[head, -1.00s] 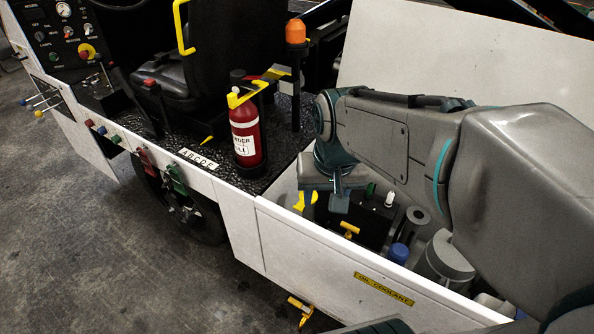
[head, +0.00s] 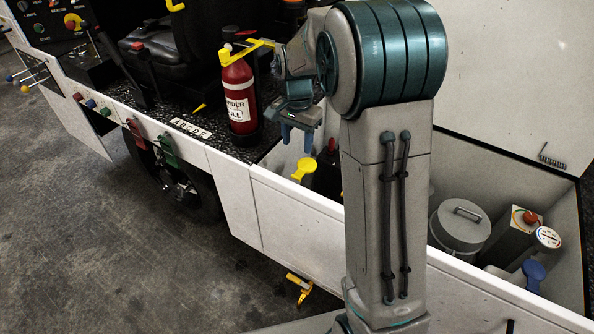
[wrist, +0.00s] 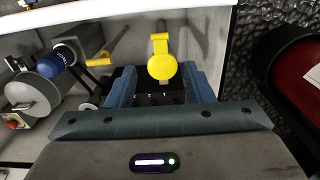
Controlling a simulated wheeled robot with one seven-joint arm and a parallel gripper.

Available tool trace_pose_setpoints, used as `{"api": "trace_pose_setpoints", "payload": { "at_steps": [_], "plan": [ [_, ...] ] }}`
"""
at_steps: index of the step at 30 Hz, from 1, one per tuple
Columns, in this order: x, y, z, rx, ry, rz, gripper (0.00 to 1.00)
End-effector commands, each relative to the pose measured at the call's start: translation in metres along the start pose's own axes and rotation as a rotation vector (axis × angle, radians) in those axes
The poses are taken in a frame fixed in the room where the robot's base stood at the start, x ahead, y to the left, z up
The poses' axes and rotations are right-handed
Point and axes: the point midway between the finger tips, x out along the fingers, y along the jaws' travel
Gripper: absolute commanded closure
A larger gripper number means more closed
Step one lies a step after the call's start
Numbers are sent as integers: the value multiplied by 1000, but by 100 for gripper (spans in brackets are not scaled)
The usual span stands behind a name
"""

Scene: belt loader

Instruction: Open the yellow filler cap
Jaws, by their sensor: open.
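The yellow filler cap (head: 304,168) stands at the left end of the open engine bay in the head view, just inside the white side panel. It is a flat round yellow piece with a tab; in the wrist view the yellow cap (wrist: 162,67) shows between and beyond my two fingers. My gripper (head: 298,141) points down above the cap and looks apart from it. In the wrist view my gripper (wrist: 159,78) is open, with nothing held. My own arm hides the middle of the bay in the head view.
A red fire extinguisher (head: 238,98) stands close left of my gripper; its dark red side edges the wrist view. A yellow handle (wrist: 103,61) and a blue cap (wrist: 50,64) lie left in the wrist view. The white side panel (head: 283,200) borders the bay.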

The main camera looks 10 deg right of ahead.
Motion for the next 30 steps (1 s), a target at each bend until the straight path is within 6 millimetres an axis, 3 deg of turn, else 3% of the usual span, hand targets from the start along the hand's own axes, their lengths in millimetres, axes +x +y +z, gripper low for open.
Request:
{"api": "trace_pose_setpoints", "payload": {
  "at_steps": [9,15,21,29,30],
  "plan": [
    [70,1,0,-1,-2,3,53],
    [100,0,0,-2,-1,1,53],
    [112,0,0,-3,1,0,53],
    [112,0,0,-2,1,-1,53],
    [112,0,0,-2,1,-1,61]
  ]
}}
